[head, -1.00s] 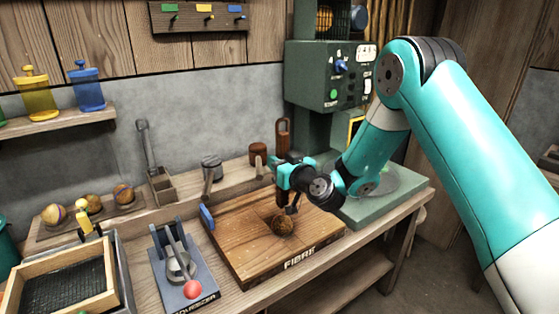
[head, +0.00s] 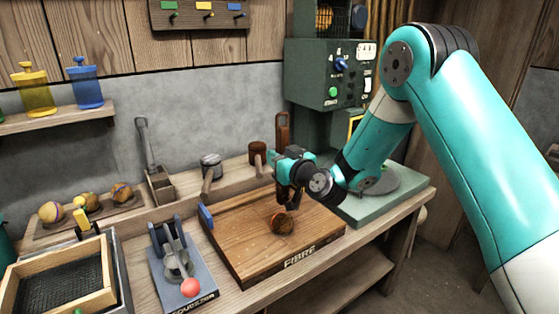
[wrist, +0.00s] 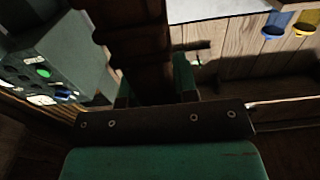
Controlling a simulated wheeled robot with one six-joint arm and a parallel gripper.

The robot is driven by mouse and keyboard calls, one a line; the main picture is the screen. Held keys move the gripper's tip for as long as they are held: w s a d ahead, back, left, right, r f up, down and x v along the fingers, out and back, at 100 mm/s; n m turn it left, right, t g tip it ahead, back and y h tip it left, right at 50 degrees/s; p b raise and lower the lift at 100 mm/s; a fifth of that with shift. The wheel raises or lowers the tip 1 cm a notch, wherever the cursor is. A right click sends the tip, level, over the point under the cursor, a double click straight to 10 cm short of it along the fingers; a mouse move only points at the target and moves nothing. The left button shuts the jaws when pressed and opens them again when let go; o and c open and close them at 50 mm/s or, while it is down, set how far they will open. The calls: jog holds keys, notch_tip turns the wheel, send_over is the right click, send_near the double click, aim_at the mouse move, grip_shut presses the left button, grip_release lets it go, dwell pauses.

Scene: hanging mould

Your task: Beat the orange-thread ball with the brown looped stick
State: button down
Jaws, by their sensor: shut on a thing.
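The ball with orange thread (head: 282,222), dark brown with an orange patch, rests on the wooden board marked FIBRE (head: 252,254). My gripper (head: 288,188) is above the board, just behind and above the ball, apart from it. It is shut on the brown looped stick (head: 283,130), whose looped end rises above the gripper. In the wrist view the stick (wrist: 135,45) is a dark, ridged brown shape running up from the jaws. The stick's lower part is hidden by the gripper in the head view.
A squeezer (head: 180,270) with a red knob stands left of the board. A framed mesh tray (head: 60,280) is at the front left. Several thread balls (head: 122,192) sit on a rack behind. A green machine (head: 325,75) stands at the back right, beside my arm.

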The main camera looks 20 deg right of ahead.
aim_at(279, 140)
jog(key=shift+f, duration=0.15)
notch_tip(279, 140, down, 5)
jog(key=b, duration=0.6)
jog(key=shift+w+r+p, duration=0.1)
jog(key=shift+r+p, duration=1)
jog(key=shift+r, duration=1.35)
notch_tip(279, 140, up, 5)
jog(key=p, duration=0.3)
jog(key=shift+r+p, duration=0.15)
jog(key=shift+p, duration=0.15)
